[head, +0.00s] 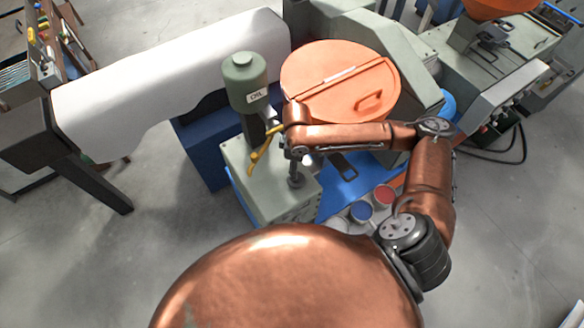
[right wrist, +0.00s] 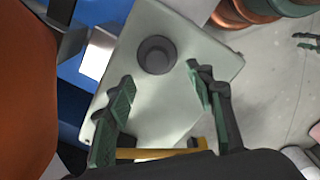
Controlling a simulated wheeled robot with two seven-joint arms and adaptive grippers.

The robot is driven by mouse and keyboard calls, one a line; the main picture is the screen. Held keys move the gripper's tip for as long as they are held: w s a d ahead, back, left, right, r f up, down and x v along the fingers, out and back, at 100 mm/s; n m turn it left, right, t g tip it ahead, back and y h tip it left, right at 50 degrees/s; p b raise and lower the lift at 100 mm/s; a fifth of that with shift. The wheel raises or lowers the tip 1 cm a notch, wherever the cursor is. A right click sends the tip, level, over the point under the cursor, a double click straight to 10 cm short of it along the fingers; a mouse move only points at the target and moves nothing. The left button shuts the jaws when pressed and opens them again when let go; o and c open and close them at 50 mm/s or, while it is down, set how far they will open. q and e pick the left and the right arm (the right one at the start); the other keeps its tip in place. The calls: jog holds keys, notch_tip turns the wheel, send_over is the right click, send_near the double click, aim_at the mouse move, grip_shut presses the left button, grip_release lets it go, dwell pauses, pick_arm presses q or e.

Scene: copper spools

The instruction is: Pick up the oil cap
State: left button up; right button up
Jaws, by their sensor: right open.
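The oil cap (head: 296,181) looks like a small dark round cap on top of a pale green box (head: 262,195). In the right wrist view the cap (right wrist: 156,55) stands on the box's flat top, just beyond and between my fingertips. My right gripper (right wrist: 160,74) is open, with a green-padded finger on each side and nothing between them. In the head view my copper right arm comes in from the right, and the gripper (head: 293,166) hangs above the cap, partly hidden by the wrist. My left gripper is not in view.
A large orange lid (head: 340,80) lies behind my forearm. Paint cans (head: 361,211) stand right of the box. Grey floor (head: 150,240) is clear at left.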

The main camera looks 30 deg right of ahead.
jog(key=shift+w+f, duration=0.15)
jog(key=shift+w, duration=0.2)
jog(key=shift+w+a+f, duration=0.1)
jog(key=shift+w+f, duration=0.05)
jog(key=shift+f, duration=0.2)
jog(key=f, duration=0.2)
jog(key=s+f, duration=0.1)
jog(key=shift+d+f+p, duration=0.35)
jog(key=shift+f, duration=1.5)
jog(key=c, duration=1.1)
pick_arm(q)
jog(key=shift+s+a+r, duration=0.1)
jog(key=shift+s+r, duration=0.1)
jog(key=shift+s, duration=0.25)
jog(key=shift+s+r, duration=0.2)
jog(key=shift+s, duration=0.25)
pick_arm(e)
jog(key=shift+c, duration=0.7)
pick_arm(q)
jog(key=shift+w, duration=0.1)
